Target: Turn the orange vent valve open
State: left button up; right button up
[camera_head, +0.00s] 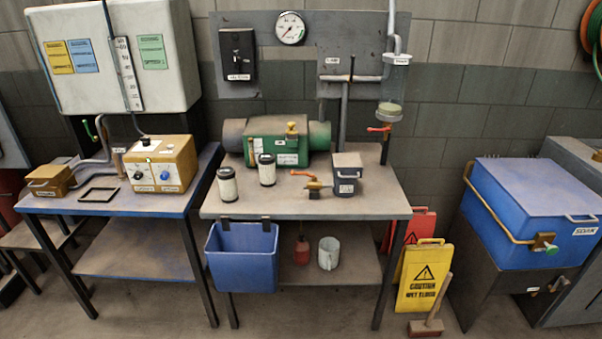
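Two orange-handled valves show, and I cannot read a label that tells which is the vent valve. One orange lever (380,129) sits on the vertical pipe at the right of the back panel, below a pale green-topped fitting (389,110); it points left, roughly level. Another orange lever (301,173) belongs to a brass valve (315,187) on the middle table, beside a small dark grey box (347,174); it also points left. Neither of my grippers is in view.
The middle table (235,210) also holds a green housing (277,141) and two filter cartridges (228,184). A blue bin (243,259) hangs at its front. A yellow caution sign (424,277) and a blue chest (535,213) stand to the right.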

aim_at(303, 173)
jog(key=i+u, duration=0.25)
jog(key=i, duration=0.2)
jog(key=i+l+u, duration=0.15)
jog(key=i+u, duration=0.15)
jog(key=i+l+u, duration=0.25)
jog(key=i, duration=0.25)
jog(key=i+l+u, duration=0.25)
jog(key=i+l, duration=0.05)
jog(key=i, duration=0.1)
